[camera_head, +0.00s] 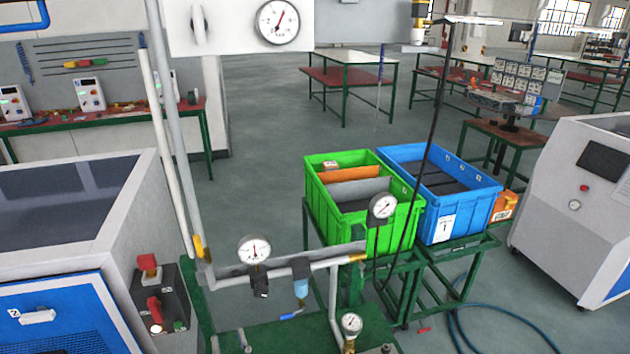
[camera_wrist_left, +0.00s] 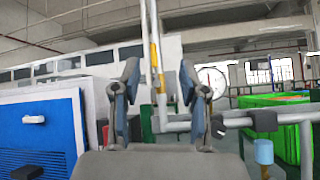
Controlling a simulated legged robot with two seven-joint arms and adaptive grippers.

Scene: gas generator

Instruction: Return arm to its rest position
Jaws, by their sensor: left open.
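My left gripper (camera_wrist_left: 160,92) shows in the left wrist view, its two dark fingers spread apart with nothing held between them. Behind the gap stands a thin upright pipe (camera_wrist_left: 155,55) with a yellow part; the distance to it is hard to judge. I cannot make out either gripper in the head view. My right gripper is in neither view.
A pipe frame (camera_head: 290,271) with gauges (camera_head: 254,249) and a blue-bodied fitting (camera_head: 300,275) stands at the front. A green crate (camera_head: 315,200) and a blue crate (camera_head: 470,205) stand behind it. Machines flank both sides. Open floor (camera_head: 270,150) lies beyond.

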